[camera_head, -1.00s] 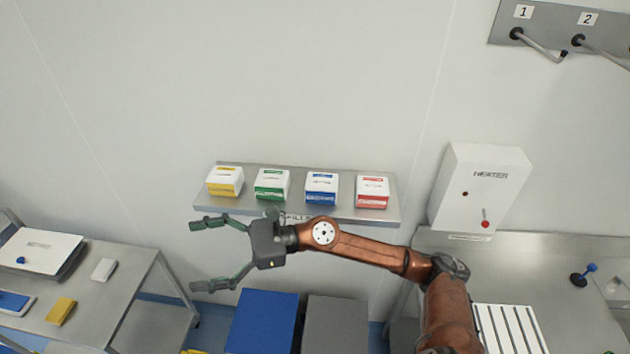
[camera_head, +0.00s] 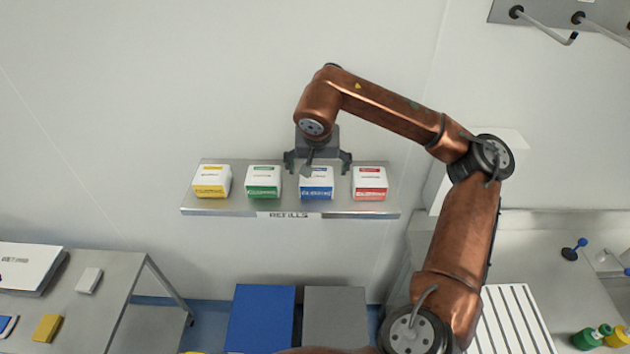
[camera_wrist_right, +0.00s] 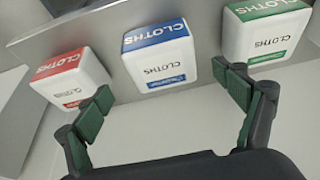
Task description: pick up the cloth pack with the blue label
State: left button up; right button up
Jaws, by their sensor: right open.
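The cloth pack with the blue label (camera_head: 316,184) is a white block on the wall shelf, third from the left in the head view. In the right wrist view the blue-label pack (camera_wrist_right: 158,55) lies ahead of the space between the fingers. My right gripper (camera_head: 317,164) is open and empty, just above and behind this pack, its fingers spread to either side. In the right wrist view both green-padded fingertips of the gripper (camera_wrist_right: 168,85) are apart, with no pack between them. My left gripper is not in view.
Yellow (camera_head: 212,182), green (camera_head: 263,183) and red (camera_head: 369,184) packs share the shelf (camera_head: 228,206), with gaps between them. Below stand a blue bin (camera_head: 261,318) and a grey bin (camera_head: 335,318). A steel table (camera_head: 100,305) is at left, a counter (camera_head: 545,250) at right.

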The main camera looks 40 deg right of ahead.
aim_at(317, 175)
jog(key=p+x, duration=0.1)
jog(key=x, duration=0.3)
jog(key=shift+w+f, duration=0.15)
jog(key=shift+f, duration=0.05)
jog(key=shift+w+d+f, duration=0.1)
jog(key=shift+w+f, duration=0.05)
jog(key=shift+f, duration=0.35)
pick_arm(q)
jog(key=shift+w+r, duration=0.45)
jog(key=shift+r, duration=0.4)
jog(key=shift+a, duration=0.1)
pick_arm(e)
jog(key=shift+c, duration=0.7)
jog(key=c, duration=1.2)
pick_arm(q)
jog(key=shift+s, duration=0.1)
pick_arm(e)
jog(key=shift+c, duration=0.6)
jog(key=shift+r, duration=0.15)
